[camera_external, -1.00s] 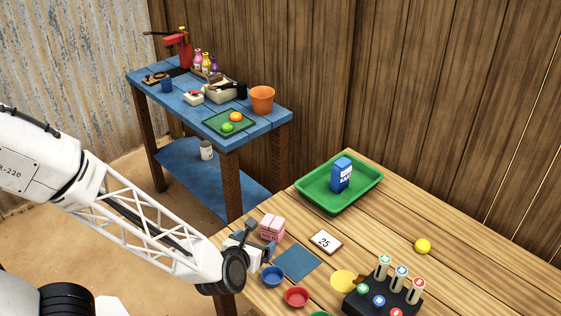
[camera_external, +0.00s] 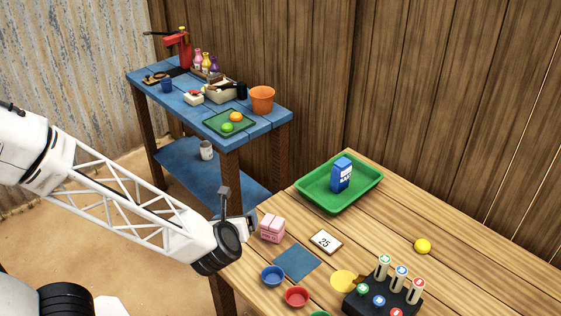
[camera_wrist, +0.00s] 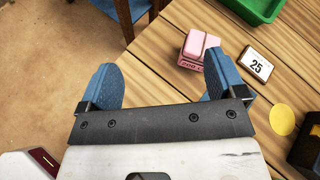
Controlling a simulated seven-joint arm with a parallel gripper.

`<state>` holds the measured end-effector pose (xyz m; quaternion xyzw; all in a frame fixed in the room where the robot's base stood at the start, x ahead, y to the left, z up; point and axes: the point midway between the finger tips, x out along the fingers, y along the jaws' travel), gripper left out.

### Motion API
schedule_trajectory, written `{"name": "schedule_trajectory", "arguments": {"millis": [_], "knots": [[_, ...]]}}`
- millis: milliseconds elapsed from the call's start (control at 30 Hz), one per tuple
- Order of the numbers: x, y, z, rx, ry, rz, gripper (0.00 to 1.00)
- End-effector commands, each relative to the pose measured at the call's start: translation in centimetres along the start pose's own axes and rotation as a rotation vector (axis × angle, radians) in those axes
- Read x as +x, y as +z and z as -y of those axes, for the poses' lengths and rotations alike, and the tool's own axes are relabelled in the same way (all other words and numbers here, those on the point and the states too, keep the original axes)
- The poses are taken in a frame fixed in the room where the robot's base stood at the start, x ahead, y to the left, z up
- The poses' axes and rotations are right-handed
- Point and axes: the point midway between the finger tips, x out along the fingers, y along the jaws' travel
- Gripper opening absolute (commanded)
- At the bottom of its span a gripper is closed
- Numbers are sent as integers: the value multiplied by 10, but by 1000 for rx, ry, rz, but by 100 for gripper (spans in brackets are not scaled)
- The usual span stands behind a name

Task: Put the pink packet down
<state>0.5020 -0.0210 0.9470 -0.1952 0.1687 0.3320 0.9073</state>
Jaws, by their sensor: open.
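The pink packet (camera_external: 272,228) stands upright on the wooden table near its left edge. It also shows in the wrist view (camera_wrist: 197,46), beyond my right fingertip. My gripper (camera_external: 238,208) is open and empty, to the left of the packet and apart from it. In the wrist view my gripper (camera_wrist: 158,84) has its two blue fingers wide apart, with only the table edge and floor between them.
A green tray (camera_external: 368,188) holding a blue packet (camera_external: 341,174) stands at the back. A "25" card (camera_external: 326,242), blue square (camera_external: 295,263), blue bowl (camera_external: 273,275), red bowl (camera_external: 296,297) and black peg block (camera_external: 375,302) are on the table. A blue bench (camera_external: 185,97) stands behind.

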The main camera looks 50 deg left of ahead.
Motion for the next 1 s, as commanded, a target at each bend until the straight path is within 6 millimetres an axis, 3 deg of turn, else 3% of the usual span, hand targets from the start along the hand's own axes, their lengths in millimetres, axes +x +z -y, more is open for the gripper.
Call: {"name": "schedule_trajectory", "arguments": {"millis": [100,400,700,1000], "knots": [[-10,32,-19,-192,111,-11,89],[-46,84,-64,-688,380,-55,89],[-96,112,-96,-1180,634,-119,89],[-153,128,-104,-1658,877,-221,89]]}}
